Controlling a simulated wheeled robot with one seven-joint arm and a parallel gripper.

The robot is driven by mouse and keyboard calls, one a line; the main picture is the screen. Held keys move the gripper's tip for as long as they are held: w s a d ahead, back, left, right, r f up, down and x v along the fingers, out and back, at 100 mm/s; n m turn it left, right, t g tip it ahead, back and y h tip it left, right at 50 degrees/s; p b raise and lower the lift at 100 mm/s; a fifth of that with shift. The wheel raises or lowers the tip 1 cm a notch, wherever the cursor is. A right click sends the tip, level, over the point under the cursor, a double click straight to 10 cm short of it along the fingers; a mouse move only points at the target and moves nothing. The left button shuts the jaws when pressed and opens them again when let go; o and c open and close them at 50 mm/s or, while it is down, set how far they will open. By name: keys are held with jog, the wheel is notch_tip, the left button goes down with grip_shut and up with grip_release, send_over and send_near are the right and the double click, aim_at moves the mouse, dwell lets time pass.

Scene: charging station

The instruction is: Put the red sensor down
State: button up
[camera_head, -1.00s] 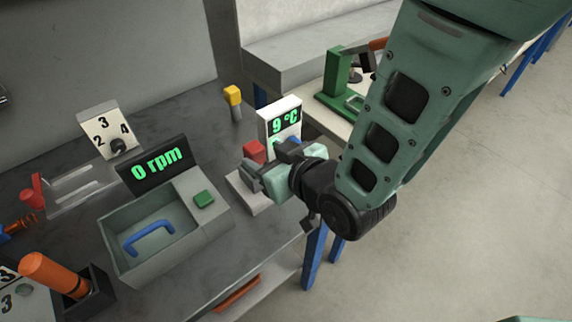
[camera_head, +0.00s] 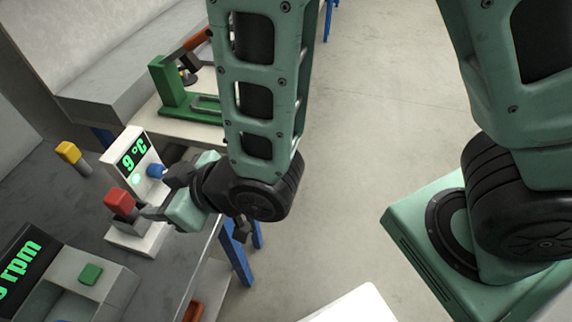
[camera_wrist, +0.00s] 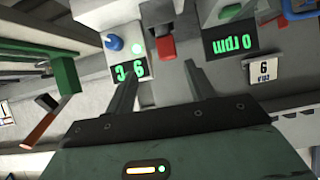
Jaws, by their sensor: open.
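The red sensor (camera_head: 117,200) has a red block top on a grey lower part. It stands upright at the front of the white station with the 9 °C display (camera_head: 130,152). In the wrist view the red sensor (camera_wrist: 165,47) lies just beyond and between the fingertips. My gripper (camera_head: 158,195) is open, close to the right of the sensor in the head view. Its two spread fingers show in the wrist view (camera_wrist: 163,75) with nothing between them. Whether a fingertip touches the sensor's lower part cannot be told.
A blue knob (camera_head: 155,171) and a lit green light are on the station's face. A yellow-topped block (camera_head: 68,152) stands behind. The box with the rpm display and green button (camera_head: 90,274) is at front left. A green press (camera_head: 175,92) stands on another bench.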

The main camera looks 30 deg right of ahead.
jog(key=s+d+r+m+g+h, duration=0.1)
jog(key=s+d+r+g+h, duration=0.2)
jog(key=d, duration=0.6)
jog(key=s+d+r+g+h, duration=0.4)
jog(key=s+d, duration=0.3)
jog(key=d, duration=0.2)
jog(key=shift+d+r+m+g+h, duration=0.25)
jog(key=shift+m+g+h, duration=0.15)
jog(key=shift+h, duration=0.3)
